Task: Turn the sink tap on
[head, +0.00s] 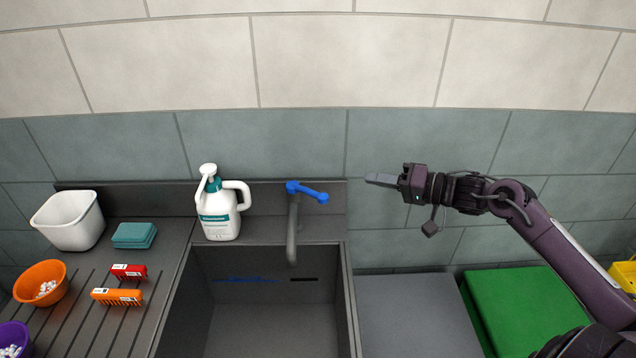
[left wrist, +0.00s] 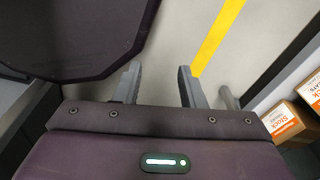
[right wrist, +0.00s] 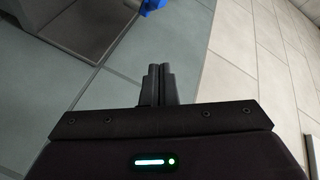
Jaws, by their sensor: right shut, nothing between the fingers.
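The sink tap (head: 292,232) stands at the back of the dark sink (head: 270,315), with its grey spout hanging over the basin. Its blue lever (head: 307,192) sits on top and points right. Part of the blue lever also shows at the top edge of the right wrist view (right wrist: 150,5). My right gripper (head: 381,180) is shut and empty, to the right of the lever and apart from it, at about its height in the picture. My left gripper (left wrist: 158,85) is open and empty in the left wrist view, away from the sink; it is outside the head view.
A white pump bottle (head: 219,215) stands left of the tap. A tiled wall is close behind. Room between lever and right gripper is clear.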

